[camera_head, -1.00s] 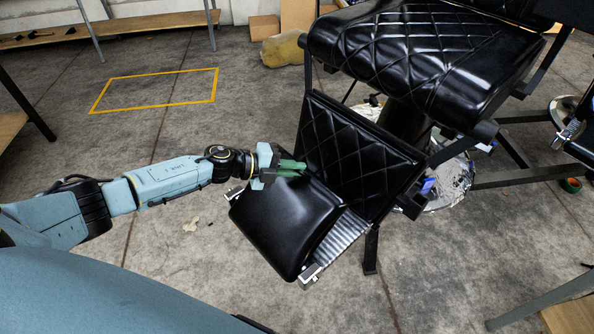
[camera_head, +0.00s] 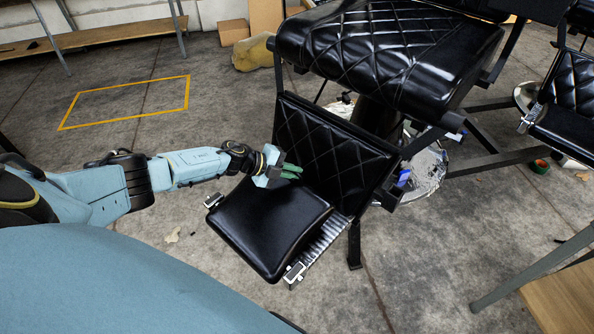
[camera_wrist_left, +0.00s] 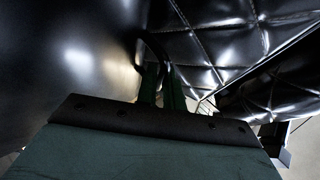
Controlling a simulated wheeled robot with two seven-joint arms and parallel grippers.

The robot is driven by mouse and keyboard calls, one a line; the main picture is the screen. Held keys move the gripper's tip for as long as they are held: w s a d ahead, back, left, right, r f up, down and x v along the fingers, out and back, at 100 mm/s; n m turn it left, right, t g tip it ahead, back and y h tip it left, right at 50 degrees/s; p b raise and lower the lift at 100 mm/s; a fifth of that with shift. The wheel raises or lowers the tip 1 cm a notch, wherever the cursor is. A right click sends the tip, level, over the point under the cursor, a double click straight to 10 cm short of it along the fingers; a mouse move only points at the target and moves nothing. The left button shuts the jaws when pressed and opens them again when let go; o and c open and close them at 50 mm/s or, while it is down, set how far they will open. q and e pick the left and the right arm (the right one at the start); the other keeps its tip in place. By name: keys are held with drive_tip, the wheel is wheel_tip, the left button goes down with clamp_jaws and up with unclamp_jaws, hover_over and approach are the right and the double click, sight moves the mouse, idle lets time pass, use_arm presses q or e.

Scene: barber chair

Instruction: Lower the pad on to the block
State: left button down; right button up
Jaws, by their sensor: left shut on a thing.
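The black padded footrest pad (camera_head: 268,232) lies at the front of the barber chair, over a ridged silver metal plate (camera_head: 325,237) that shows along its right side. My left gripper (camera_head: 290,171) is at the pad's far edge, by the quilted black leg panel (camera_head: 330,150). In the left wrist view, its green fingers (camera_wrist_left: 163,88) meet a dark curved piece (camera_wrist_left: 156,47) between the smooth pad (camera_wrist_left: 85,50) and the quilted panel (camera_wrist_left: 235,35). The gripper is shut on the pad, though the exact grip is dark. I cannot make out a separate block; the pad hides what is under it. My right gripper is not in view.
The chair seat (camera_head: 395,45) overhangs behind the leg panel. A round shiny chair base (camera_head: 425,175) stands to the right. A second black chair (camera_head: 570,105) is at the far right. A wooden bench (camera_head: 90,38) is at the back left.

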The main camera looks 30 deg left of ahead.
use_arm(q)
drive_tip(key=shift+w+r, duration=0.15)
drive_tip(key=shift+w, duration=0.1)
drive_tip(key=c, duration=1.5)
unclamp_jaws()
drive_tip(key=shift+s, duration=0.1)
